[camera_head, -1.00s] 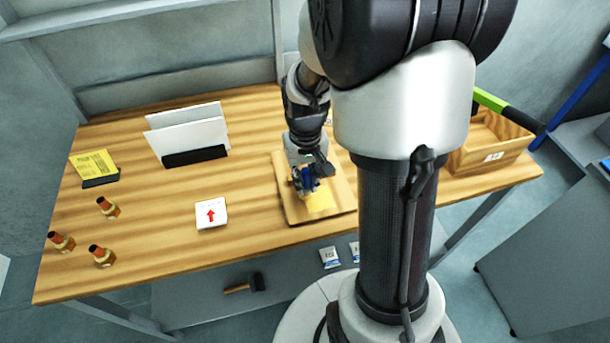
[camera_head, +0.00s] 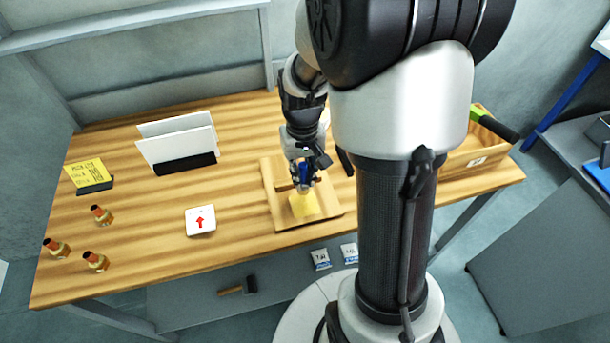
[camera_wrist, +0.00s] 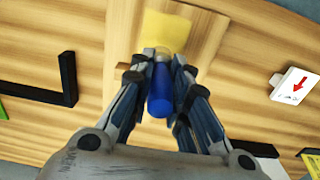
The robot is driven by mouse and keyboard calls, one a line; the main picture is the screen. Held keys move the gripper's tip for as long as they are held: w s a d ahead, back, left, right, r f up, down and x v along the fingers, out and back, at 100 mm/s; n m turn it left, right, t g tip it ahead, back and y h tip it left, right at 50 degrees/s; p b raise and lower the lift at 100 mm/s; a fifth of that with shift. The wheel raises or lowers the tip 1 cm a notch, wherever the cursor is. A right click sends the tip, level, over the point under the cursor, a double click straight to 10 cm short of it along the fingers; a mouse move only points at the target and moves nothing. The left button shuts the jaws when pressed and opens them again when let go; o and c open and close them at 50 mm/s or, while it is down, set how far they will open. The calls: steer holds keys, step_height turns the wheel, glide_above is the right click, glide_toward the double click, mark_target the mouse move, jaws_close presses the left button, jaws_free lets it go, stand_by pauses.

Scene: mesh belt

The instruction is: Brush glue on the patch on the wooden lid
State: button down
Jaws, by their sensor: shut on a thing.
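The wooden lid (camera_head: 277,212) lies on the workbench and bears a yellow patch (camera_head: 304,205). The patch also shows in the wrist view (camera_wrist: 167,31). My gripper (camera_head: 303,178) is over the lid, at the patch's far side. It is shut on a blue-handled brush (camera_wrist: 160,92), which points towards the patch. The brush's pale tip (camera_wrist: 162,54) is at the patch's edge in the wrist view. I cannot tell whether the tip touches it. A wooden bar on the lid is partly hidden behind my gripper.
Several small bottles (camera_head: 97,261) stand at the left of the workbench (camera_head: 120,225). A white card with a red arrow (camera_head: 200,221) lies left of the lid. A rack with white panels (camera_head: 180,146) is behind it. A wooden crate (camera_head: 462,160) stands at the right.

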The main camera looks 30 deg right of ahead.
mark_target(303, 164)
steer(key=shift+d+r+p, duration=0.1)
steer(key=shift+r+p, duration=1.4)
steer(key=shift+r, duration=0.55)
